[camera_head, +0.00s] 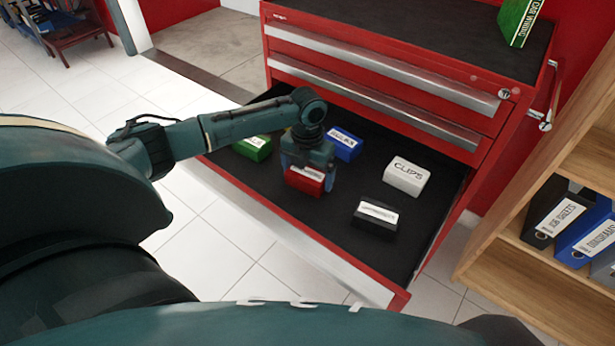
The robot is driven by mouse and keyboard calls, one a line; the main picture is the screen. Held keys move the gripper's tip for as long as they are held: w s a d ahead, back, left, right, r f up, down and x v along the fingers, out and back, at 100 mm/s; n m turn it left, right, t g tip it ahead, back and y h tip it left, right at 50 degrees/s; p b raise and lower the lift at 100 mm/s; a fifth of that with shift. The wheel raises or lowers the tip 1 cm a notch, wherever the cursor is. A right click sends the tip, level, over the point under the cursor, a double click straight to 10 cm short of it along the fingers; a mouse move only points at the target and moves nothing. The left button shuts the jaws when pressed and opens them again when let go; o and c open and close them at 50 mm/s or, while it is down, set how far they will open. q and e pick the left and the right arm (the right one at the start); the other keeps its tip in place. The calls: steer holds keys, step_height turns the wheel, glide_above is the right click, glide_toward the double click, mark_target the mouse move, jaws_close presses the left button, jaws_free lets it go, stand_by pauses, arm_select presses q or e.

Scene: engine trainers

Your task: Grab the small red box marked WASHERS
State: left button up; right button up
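The small red box (304,182) stands in the open bottom drawer (293,225) of a red tool chest, and its white label is too small and partly covered to read. My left gripper (307,168) points down directly over the red box, with its fingers at the box's two sides. The fingers look spread about as wide as the box; I cannot tell whether they press on it. The box seems at the drawer floor. My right gripper is not in view.
In the drawer are a green box (253,147) and a blue box (344,143) behind, a white box marked CLIPS (407,176) and a black box (375,217) to the right. A wooden shelf (540,250) with binders stands at the right. The drawer's front is bare.

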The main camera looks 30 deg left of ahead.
arm_select(q)
steer(key=c, duration=0.7)
